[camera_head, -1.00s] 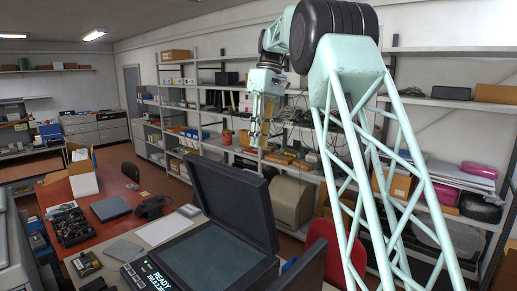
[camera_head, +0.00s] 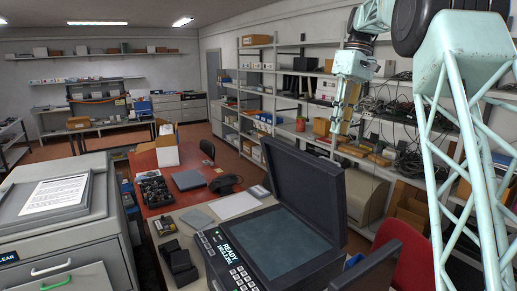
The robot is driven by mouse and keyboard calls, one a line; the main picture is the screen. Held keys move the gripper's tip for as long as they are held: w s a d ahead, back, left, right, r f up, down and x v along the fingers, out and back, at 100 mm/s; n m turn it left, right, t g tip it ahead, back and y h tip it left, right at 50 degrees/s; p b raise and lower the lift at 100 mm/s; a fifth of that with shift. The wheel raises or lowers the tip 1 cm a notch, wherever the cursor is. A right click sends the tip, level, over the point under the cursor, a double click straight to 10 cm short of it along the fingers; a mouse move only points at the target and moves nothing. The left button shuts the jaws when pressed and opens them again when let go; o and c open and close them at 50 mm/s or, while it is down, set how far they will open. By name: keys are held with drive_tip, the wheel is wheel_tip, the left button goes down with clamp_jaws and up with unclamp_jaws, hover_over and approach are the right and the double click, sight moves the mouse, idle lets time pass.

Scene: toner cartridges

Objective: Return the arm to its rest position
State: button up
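My arm is folded at the upper right of the head view, with its pale green lattice link in front of the shelves. My gripper (camera_head: 338,125) hangs down from the arm at the right, above the open lid of the copier (camera_head: 268,243). It is small and far off, and I cannot tell whether its fingers are open or shut. I see no object clearly held in it. No toner cartridge can be made out for certain.
The copier's dark lid (camera_head: 305,190) stands open. A grey cabinet (camera_head: 110,230) with papers is at the left. A red desk (camera_head: 165,190) holds a black tray (camera_head: 153,190) and a telephone (camera_head: 224,184). Loaded shelves (camera_head: 285,70) line the back wall. A red chair (camera_head: 410,255) is at the right.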

drive_tip(key=s+a+f+m+t+b, duration=0.1)
drive_tip(key=s+a+f+b, duration=0.25)
drive_tip(key=s, duration=0.65)
drive_tip(key=s+a+f+m+t+h+b, duration=0.15)
drive_tip(key=s+b, duration=0.35)
drive_tip(key=s, duration=0.5)
drive_tip(key=s+a+f+m+b, duration=0.1)
drive_tip(key=s+a+f+b, duration=0.25)
drive_tip(key=s, duration=0.75)
drive_tip(key=s+a+f+m+t+b, duration=0.2)
drive_tip(key=s+f+b, duration=0.7)
drive_tip(key=s+f, duration=1.4)
drive_tip(key=s, duration=0.4)
drive_tip(key=shift+s+f+b, duration=0.25)
drive_tip(key=shift+b, duration=0.15)
